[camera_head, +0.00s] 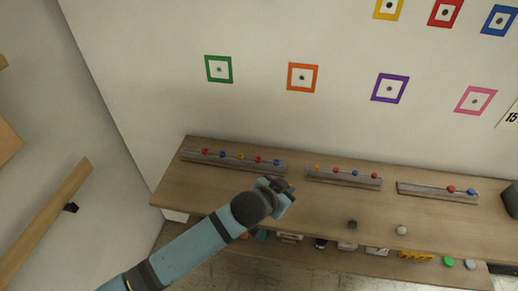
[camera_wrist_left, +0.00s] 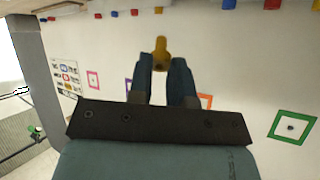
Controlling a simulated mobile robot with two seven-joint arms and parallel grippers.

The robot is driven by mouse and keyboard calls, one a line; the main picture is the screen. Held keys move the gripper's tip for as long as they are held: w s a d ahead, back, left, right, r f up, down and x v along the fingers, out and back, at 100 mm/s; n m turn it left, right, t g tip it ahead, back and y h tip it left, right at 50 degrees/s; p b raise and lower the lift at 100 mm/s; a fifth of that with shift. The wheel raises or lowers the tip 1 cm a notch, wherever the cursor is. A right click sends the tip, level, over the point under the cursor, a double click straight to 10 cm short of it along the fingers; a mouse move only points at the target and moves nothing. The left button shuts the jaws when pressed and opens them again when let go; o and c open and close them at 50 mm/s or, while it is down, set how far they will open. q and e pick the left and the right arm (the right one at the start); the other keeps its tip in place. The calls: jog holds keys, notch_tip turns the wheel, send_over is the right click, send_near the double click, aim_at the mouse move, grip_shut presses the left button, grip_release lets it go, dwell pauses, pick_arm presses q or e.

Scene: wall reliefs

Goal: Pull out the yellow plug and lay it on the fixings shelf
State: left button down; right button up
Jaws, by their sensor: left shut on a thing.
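My left gripper (camera_head: 284,187) is above the wooden shelf (camera_head: 315,215) in the head view, in front of the wall. In the left wrist view my left gripper (camera_wrist_left: 162,63) is shut on the yellow plug (camera_wrist_left: 160,46), which sticks out past the fingertips. The plug is hidden or too small to make out in the head view. The yellow frame (camera_head: 388,9) is on the wall at the top, with a dark spot at its centre. My right gripper is not in view. I cannot tell from a label which shelf is the fixings shelf.
Three grey rails, left (camera_head: 235,162), middle (camera_head: 344,178) and right (camera_head: 438,192), hold small coloured pieces along the shelf's back. A dark knob (camera_head: 352,224) and pale knob (camera_head: 401,230) stand near its front. Bare wood lies between. A lower shelf holds several items.

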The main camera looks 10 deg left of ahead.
pick_arm(q)
jog(key=shift+m+g+h, duration=0.3)
jog(key=shift+m, duration=0.3)
jog(key=f, duration=0.1)
jog(key=f+b, duration=0.1)
jog(key=f, duration=0.1)
jog(key=s+f+b, duration=0.1)
jog(key=f, duration=0.1)
jog(key=shift+d+f, duration=0.2)
jog(key=shift+d, duration=0.05)
notch_tip(320, 180, down, 2)
jog(key=b, duration=0.3)
jog(key=shift+f, duration=0.95)
jog(key=c, duration=1)
grip_release()
